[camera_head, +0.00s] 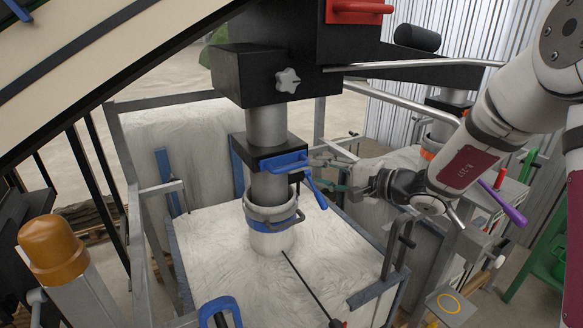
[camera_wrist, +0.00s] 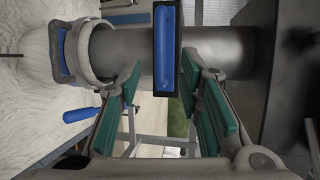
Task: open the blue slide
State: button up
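The blue slide is a black block on a grey vertical pipe with a blue bar handle (camera_head: 284,162) on its front. In the wrist view the blue handle (camera_wrist: 167,48) appears upright, crossing the pipe, which lies sideways there. My gripper (camera_head: 322,174) is just right of the handle in the head view. In the wrist view my gripper (camera_wrist: 160,72) is open, with green-padded fingers either side of the handle's lower end. Nothing is held. I cannot tell whether a finger touches the handle. A blue lever (camera_head: 315,192) hangs below the slide's right end.
A white bulk bag (camera_head: 215,240) stands below the pipe in a grey frame. A blue-banded clamp ring (camera_head: 272,217) holds its spout. A red handle (camera_head: 360,8) sits above. A second spout with an orange band (camera_head: 430,149) stands at right. An orange beacon (camera_head: 52,248) is at left.

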aim_at(295, 168)
jog(key=x, duration=0.9)
jog(key=shift+a+f+p, duration=0.1)
jog(key=shift+a+p, duration=0.1)
jog(key=shift+p, duration=0.15)
grip_shut()
